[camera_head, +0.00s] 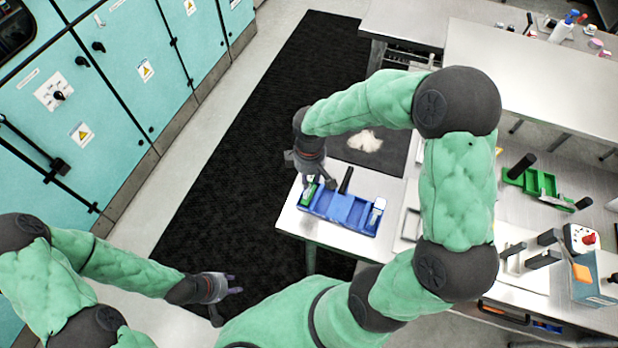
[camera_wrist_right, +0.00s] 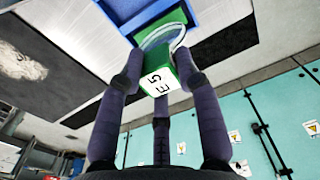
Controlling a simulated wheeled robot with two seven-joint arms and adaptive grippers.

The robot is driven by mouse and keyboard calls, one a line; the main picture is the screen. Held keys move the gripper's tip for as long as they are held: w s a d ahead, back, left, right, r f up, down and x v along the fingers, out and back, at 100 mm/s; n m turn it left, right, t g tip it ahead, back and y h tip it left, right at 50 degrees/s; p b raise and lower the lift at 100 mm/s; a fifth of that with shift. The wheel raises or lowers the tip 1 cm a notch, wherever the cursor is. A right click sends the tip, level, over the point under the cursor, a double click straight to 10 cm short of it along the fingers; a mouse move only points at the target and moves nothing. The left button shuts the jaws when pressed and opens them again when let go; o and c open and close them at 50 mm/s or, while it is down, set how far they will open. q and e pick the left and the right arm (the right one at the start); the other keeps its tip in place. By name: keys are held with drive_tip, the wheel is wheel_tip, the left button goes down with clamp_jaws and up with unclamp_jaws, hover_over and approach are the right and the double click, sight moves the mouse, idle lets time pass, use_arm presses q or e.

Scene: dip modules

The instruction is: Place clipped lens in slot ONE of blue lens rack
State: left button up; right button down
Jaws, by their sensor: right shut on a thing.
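The blue lens rack (camera_head: 341,208) sits on the metal table's left corner, with a black upright handle and a white-topped item in its right end. My right gripper (camera_head: 316,186) is over the rack's left end and is shut on a green clip (camera_wrist_right: 163,78) marked "E 5". A round clear lens (camera_wrist_right: 160,38) shows at the clip's far end in the right wrist view, against the blue rack (camera_wrist_right: 108,10). Whether the lens is seated in a slot cannot be told. My left gripper (camera_head: 232,289) is empty with its fingers apart, low over the dark floor mat.
A green rack (camera_head: 540,184) with black handles stands on the table at right. A box with a red knob (camera_head: 584,238) stands at far right. Teal cabinets (camera_head: 110,90) line the left.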

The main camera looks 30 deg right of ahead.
drive_tip(key=shift+f, duration=0.3)
drive_tip(key=shift+f, duration=0.1)
drive_tip(key=c, duration=0.9)
unclamp_jaws()
drive_tip(key=shift+o, duration=0.2)
wheel_tip(320, 180, up, 12)
drive_tip(key=p, duration=0.1)
